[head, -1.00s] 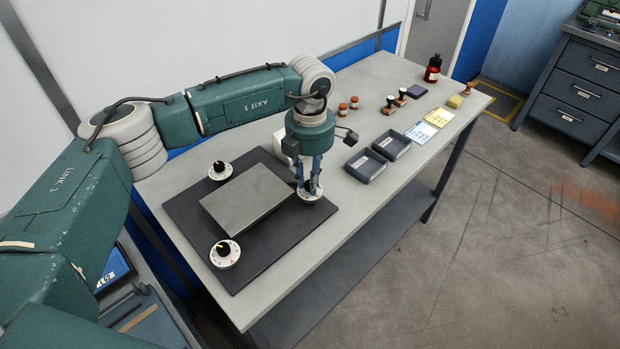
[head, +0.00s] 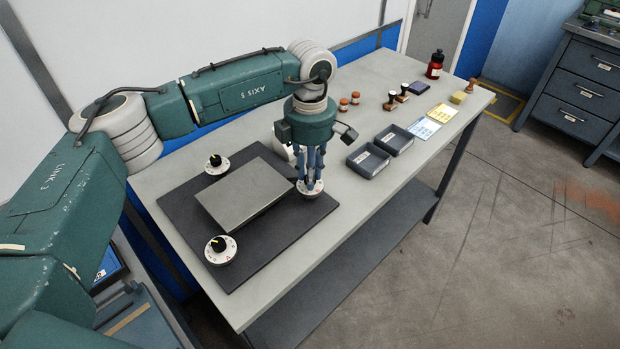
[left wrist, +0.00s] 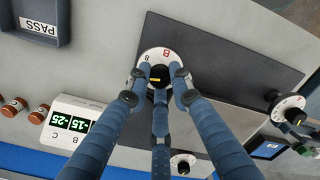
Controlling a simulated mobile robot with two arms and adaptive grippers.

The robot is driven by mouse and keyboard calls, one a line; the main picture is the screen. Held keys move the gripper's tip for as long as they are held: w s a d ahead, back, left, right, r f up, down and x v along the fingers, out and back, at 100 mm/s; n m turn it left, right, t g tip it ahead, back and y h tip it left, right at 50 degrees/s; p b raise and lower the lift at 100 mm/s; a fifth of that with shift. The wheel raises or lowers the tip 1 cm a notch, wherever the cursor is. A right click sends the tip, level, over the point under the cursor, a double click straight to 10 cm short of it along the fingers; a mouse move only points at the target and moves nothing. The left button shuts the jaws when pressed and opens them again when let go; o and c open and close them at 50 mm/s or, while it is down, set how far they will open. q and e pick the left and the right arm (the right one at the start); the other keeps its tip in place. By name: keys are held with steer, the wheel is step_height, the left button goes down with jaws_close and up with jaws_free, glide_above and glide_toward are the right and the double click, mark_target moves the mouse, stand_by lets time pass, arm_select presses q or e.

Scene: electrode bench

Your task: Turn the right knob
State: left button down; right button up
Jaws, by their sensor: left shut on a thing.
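Three black knobs on white dials are set around a grey plate (head: 245,194) on a dark mat (head: 262,240). The right knob's dial (head: 311,193) is at the plate's right corner, and its black cap is mostly hidden by the fingers. My left gripper (head: 311,183) points down over it, shut on the knob. In the left wrist view, the fingers (left wrist: 159,80) close around the right knob (left wrist: 160,94), with a yellow mark on its cap. The dial (left wrist: 153,54) shows a red B and a black 8-like character. My right gripper is not in view.
The other knobs stand at the back left (head: 217,164) and front left (head: 220,249). A white display box (left wrist: 72,122) with green digits stands close behind the gripper. Two grey trays (head: 368,161) (head: 394,140) lie to the right. Stamps, bottles and cards stand farther along the bench.

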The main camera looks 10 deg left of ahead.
arm_select(q)
steer(key=shift+w+m+b, duration=0.1)
steer(key=shift+m+b, duration=0.6)
steer(key=shift+m, duration=0.3)
steer(key=shift+r, duration=0.1)
steer(key=c, duration=1.5)
jaws_free()
steer(key=shift+c, duration=0.2)
step_height(320, 180, up, 12)
